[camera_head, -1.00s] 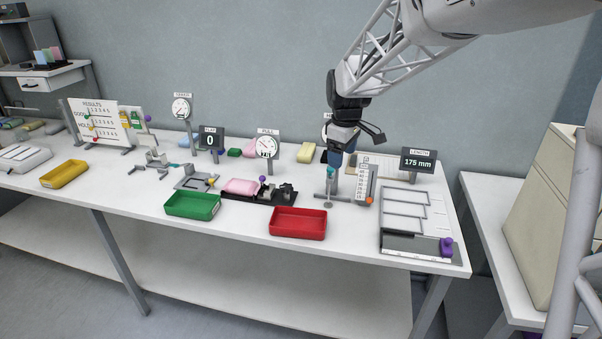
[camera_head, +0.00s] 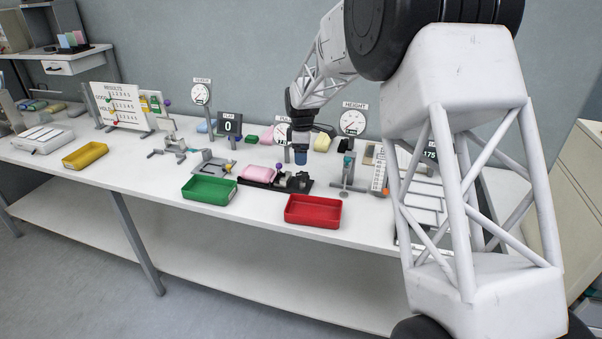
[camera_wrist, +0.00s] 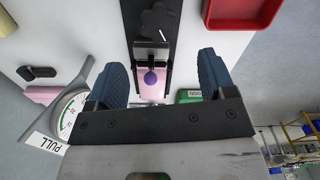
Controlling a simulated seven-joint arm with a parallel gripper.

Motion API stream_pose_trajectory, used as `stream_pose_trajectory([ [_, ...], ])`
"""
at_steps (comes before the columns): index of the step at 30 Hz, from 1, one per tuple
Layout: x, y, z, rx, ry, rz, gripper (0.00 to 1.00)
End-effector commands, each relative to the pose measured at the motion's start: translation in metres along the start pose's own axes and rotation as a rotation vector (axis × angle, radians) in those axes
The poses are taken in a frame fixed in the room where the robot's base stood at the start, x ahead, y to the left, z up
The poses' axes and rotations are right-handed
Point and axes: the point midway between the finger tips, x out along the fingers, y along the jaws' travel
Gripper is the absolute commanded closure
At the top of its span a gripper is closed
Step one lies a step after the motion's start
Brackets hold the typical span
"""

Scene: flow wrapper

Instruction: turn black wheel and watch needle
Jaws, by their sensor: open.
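My gripper (camera_head: 300,158) is open and empty, with blue fingertips, above the pull fixture. In the wrist view its fingers (camera_wrist: 161,75) stand on both sides of a black rail (camera_wrist: 128,12). A dark part that looks like the black wheel (camera_wrist: 157,20) is on the rail, ahead of the fingertips; in the head view it shows as a small dark shape (camera_head: 304,181). A purple ball knob (camera_wrist: 150,78) and a pink block (camera_wrist: 152,92) lie between the fingers. The PULL dial (camera_wrist: 72,115) is at left, partly cut by the gripper; I cannot make out its needle clearly.
A red tray (camera_head: 313,222) stands in front of the fixture and a green tray (camera_head: 209,200) front left. The HEIGHT dial (camera_head: 352,122) and its stand are to the right. My arm hides much of the table's right end.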

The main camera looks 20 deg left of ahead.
Motion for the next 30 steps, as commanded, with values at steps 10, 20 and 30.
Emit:
stream_pose_trajectory([
  [10,0.002,0.002,-0.003,-0.009,0.0,0.0,0.24],
  [20,0.012,0.002,-0.003,-0.009,0.0,-0.001,0.24],
  [30,0.05,0.002,-0.003,-0.009,-0.001,-0.002,0.24],
])
